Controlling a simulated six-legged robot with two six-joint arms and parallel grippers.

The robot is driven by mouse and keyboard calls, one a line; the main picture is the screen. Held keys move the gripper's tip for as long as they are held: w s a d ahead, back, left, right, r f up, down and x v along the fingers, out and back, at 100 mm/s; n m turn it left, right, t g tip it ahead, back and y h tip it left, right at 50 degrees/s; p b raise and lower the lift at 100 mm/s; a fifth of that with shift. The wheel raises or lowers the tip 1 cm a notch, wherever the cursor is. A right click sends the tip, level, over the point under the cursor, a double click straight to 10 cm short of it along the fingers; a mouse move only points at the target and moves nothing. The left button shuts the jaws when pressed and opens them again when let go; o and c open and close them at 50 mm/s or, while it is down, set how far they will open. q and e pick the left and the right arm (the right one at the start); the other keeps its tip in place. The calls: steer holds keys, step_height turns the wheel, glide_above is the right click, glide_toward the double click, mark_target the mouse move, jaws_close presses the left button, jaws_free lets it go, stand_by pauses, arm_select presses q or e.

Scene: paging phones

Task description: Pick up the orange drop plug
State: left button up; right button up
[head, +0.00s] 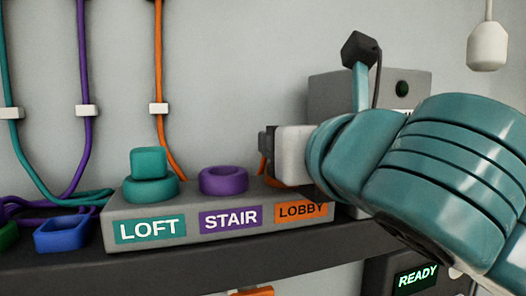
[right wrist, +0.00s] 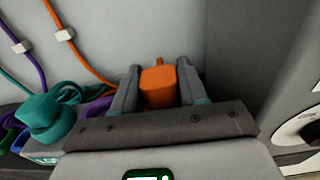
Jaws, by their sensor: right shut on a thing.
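The orange drop plug (right wrist: 158,88) is between the two fingers of my right gripper (right wrist: 158,72) in the right wrist view. The fingers are shut on it. In the head view my right gripper (head: 266,143) is above the right end of the grey block (head: 150,241), over the LOBBY label (head: 301,210). It hides the plug there, and only a bit of orange shows beneath it. An orange cord (head: 159,60) hangs down the wall to the left of the gripper. My left gripper is not in view.
A teal plug (head: 149,162) sits on a teal ring above LOFT. The purple ring (head: 223,180) above STAIR is empty. A blue tray (head: 62,233) lies left of the block. A grey box (head: 330,92) stands behind my right arm. A white pull (head: 487,46) hangs top right.

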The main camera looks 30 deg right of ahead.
step_height(320, 180, up, 8)
steer(key=shift+a+f, duration=0.1)
steer(key=shift+f, duration=0.1)
steer(key=shift+r, duration=0.7)
